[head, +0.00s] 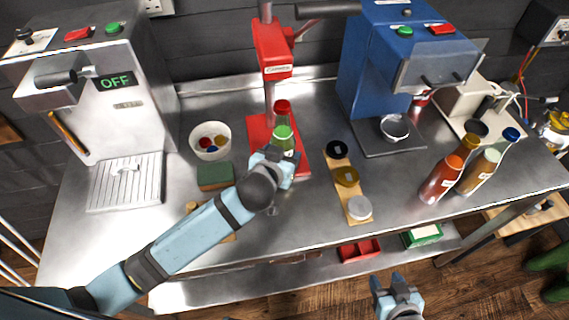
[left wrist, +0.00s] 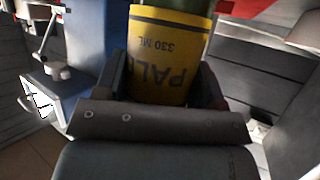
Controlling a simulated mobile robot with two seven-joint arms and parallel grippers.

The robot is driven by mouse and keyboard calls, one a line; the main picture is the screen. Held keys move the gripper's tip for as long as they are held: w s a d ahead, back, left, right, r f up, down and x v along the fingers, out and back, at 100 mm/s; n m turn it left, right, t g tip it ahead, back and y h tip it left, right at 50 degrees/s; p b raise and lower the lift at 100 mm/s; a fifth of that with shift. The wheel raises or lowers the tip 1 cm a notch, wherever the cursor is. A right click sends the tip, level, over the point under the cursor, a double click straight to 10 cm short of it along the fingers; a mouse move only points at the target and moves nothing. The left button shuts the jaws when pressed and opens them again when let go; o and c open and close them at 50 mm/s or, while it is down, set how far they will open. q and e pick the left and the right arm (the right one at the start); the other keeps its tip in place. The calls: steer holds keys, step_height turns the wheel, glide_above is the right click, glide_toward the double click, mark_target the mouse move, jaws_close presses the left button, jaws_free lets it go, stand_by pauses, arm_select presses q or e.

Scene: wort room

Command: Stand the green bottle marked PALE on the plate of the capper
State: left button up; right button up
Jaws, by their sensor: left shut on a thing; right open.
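The green bottle marked PALE (head: 284,143) is in my left gripper (head: 280,163). In the left wrist view its yellow label (left wrist: 168,55) reads PALE upside down, with green glass above it. My left gripper (left wrist: 165,95) is shut on the bottle around the label. In the head view the bottle is at the red capper (head: 271,55), over or in front of its red plate (head: 257,133); I cannot tell whether it touches the plate. My right gripper (head: 397,290) is open and empty, low in front of the bench.
A white bowl of coloured caps (head: 210,152) and a green sponge (head: 215,176) lie left of the capper. Several bottles (head: 441,179) stand at the right, near the blue machine (head: 372,75).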

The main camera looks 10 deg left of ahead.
arm_select(q)
steer(key=shift+w+a+b, duration=0.25)
steer(key=shift+w+a, duration=0.2)
steer(key=shift+w, duration=0.6)
steer(key=shift+w+a+b, duration=0.2)
steer(key=shift+w+a, duration=0.2)
steer(key=shift+w, duration=0.6)
steer(key=shift+w+a+b, duration=0.25)
steer(key=shift+w+a, duration=0.2)
steer(key=shift+w, duration=0.6)
steer(key=shift+s+p, duration=0.1)
steer(key=shift+p, duration=0.35)
steer(key=shift+f+p, duration=0.15)
steer(key=shift+p, duration=0.15)
steer(key=shift+f, duration=0.3)
steer(key=o, duration=1)
steer(key=shift+f, duration=0.1)
